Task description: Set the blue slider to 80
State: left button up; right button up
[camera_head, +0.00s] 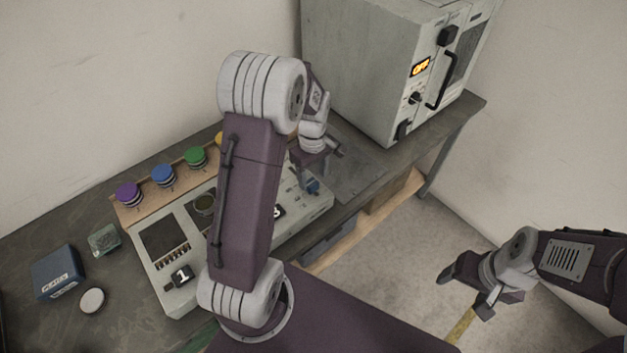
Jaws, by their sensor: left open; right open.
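A grey control panel (150,262) lies on the workbench, with much of its middle hidden behind my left arm. A small blue piece (312,187) at the panel's right end looks like the blue slider's knob. Its track and scale are too small or hidden to read. My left gripper (324,166) is open just above the blue piece, partly hidden by its own wrist; I cannot tell if they touch. My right gripper (466,292) is open and empty over the floor at the right, well away from the panel.
Purple (129,194), blue (163,175) and green (195,157) round knobs stand along a wooden strip behind the panel. A grey oven-like cabinet (365,75) reads OFF. A dark blue box (58,272) and a white disc (92,300) lie at the left.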

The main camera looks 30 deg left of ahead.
pick_arm(q)
jog(key=shift+a+f, duration=0.1)
jog(key=shift+f, duration=0.65)
jog(key=shift+s+a+f, duration=0.15)
jog(key=shift+s+f, duration=0.1)
jog(key=shift+f, duration=0.15)
jog(key=shift+w, duration=0.1)
jog(key=c, duration=0.3)
grip_shut()
